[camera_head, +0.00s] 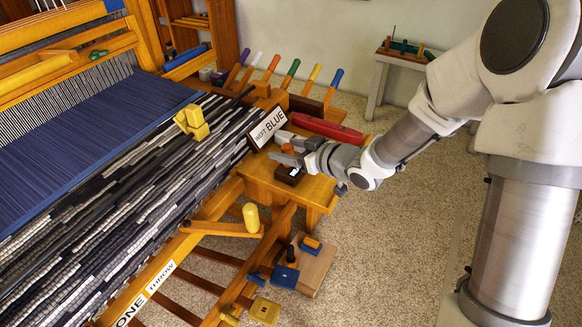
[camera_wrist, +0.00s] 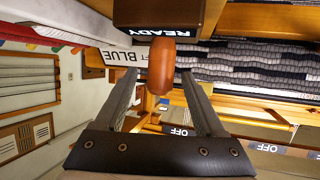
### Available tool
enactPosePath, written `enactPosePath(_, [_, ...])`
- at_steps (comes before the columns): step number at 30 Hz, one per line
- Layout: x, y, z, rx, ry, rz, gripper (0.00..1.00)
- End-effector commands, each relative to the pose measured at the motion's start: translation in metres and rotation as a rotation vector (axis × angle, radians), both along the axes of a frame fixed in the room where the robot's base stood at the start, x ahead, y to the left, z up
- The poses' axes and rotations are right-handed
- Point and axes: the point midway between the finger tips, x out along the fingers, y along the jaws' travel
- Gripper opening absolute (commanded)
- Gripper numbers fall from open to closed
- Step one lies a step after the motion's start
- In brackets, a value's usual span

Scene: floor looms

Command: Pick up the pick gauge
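My gripper (camera_head: 287,147) is at the small wooden bench beside the loom. Its two fingers also show in the wrist view (camera_wrist: 168,78), spread apart. An orange-brown rounded knob (camera_wrist: 161,66) stands between the fingertips, with a gap visible at the right finger. The knob rises from a dark block marked READY (camera_wrist: 170,15), which also shows under my gripper in the head view (camera_head: 289,176). A yellow blocky piece (camera_head: 192,121) rests on the striped woven cloth (camera_head: 110,165), well left of my gripper. No part is labelled pick gauge, so I cannot tell for certain which it is.
A tilted sign reading NEXT BLUE (camera_head: 267,128) stands just left of my gripper. A red shuttle-like piece (camera_head: 326,127) lies behind it. Several coloured handles (camera_head: 290,73) stand in a row farther back. A yellow peg (camera_head: 251,217) stands nearer. Carpet (camera_head: 390,240) is open at right.

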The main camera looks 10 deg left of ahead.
Motion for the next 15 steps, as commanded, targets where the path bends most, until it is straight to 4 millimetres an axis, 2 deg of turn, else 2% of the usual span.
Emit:
enactPosePath(1, [-0.0001,-0.0001,0.0001,0.0,0.0,0.0,0.64])
enactPosePath(9, [-0.0002,-0.0005,0.0001,0.0,0.0,0.0,0.15])
enactPosePath(12, [-0.0002,-0.0005,0.0001,0.0,0.0,0.0,0.0])
enactPosePath(15, [-0.0002,-0.0005,0.0001,0.0,0.0,0.0,0.0])
